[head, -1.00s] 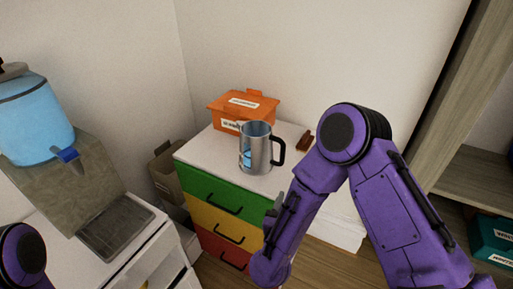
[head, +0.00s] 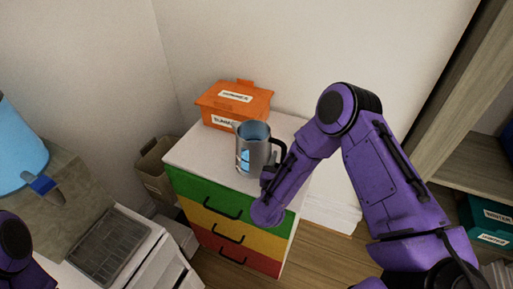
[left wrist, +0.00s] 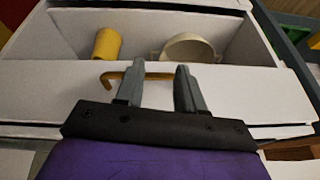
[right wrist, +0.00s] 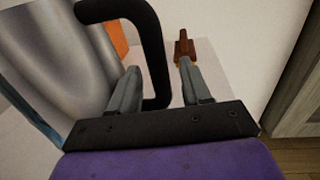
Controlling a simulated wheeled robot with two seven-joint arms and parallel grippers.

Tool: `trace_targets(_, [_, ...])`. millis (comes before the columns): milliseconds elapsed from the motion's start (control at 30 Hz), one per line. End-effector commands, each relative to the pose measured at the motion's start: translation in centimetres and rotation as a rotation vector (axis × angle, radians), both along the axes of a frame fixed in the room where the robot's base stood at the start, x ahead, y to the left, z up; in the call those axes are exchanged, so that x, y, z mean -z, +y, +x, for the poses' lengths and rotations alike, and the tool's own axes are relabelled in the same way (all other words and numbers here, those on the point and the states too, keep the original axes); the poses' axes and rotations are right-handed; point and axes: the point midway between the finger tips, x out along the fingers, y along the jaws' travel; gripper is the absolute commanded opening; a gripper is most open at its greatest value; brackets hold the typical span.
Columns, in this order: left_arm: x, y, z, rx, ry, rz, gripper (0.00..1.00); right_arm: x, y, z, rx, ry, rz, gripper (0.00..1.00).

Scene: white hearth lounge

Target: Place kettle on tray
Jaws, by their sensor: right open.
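The kettle is a silver metal jug (head: 254,152) with a black handle, upright on the white top of a chest of drawers. My right gripper (head: 268,174) is at its handle side, partly hidden by my arm. In the right wrist view the right gripper (right wrist: 155,80) is open, with the black handle (right wrist: 152,45) between its fingers or just beyond them; contact cannot be told. A grey ridged tray (head: 108,248) lies below the water dispenser at the left. My left gripper (left wrist: 158,85) is open before a white drawer with an ochre handle (left wrist: 108,78).
An orange labelled box (head: 235,104) stands behind the kettle. A small brown object (right wrist: 184,47) lies on the chest top beyond the right gripper. The blue-topped dispenser (head: 22,150) stands over the tray. The open white drawer holds a yellow cylinder (left wrist: 107,44) and a cream bowl-like item (left wrist: 190,48).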

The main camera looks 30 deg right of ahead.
Motion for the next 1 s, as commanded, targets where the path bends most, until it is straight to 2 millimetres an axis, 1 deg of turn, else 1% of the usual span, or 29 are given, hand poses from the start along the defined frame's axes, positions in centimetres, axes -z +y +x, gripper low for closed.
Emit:
trace_targets(33, [-0.85,0.01,0.02,0.0,0.0,0.0,0.38,-0.46,-0.65,0.54,0.004,-0.001,0.001,0.48])
trace_targets(100, [-1.03,0.0,0.01,0.0,0.0,0.0,0.38,-0.28,-1.2,1.14,0.003,0.001,0.001,0.48])
trace_targets(200, [-0.99,0.0,0.01,0.0,0.0,0.0,0.38,-0.08,-1.42,1.49,0.0,0.001,0.0,0.48])
trace_targets(333, [-0.89,0.0,-0.01,0.0,0.0,0.0,0.38,-0.01,-1.39,1.49,0.0,0.001,0.001,0.48])
trace_targets(367, [-0.89,0.0,-0.01,0.0,0.0,0.0,0.38,-0.01,-1.39,1.48,0.0,0.001,0.001,0.44])
trace_targets(400, [-0.89,0.0,-0.01,0.0,0.0,0.0,0.38,-0.01,-1.39,1.48,0.0,0.001,0.001,0.31])
trace_targets(467, [-0.89,0.0,-0.01,0.0,0.0,0.0,0.38,-0.01,-1.37,1.48,0.0,0.001,0.001,0.12])
trace_targets(500, [-0.88,0.0,-0.01,0.0,0.0,0.0,0.38,-0.02,-1.37,1.48,0.0,0.001,0.001,0.0])
trace_targets(1000, [-0.89,0.0,-0.01,0.0,0.0,0.0,0.38,-0.02,-1.36,1.45,0.0,0.001,0.001,0.0])
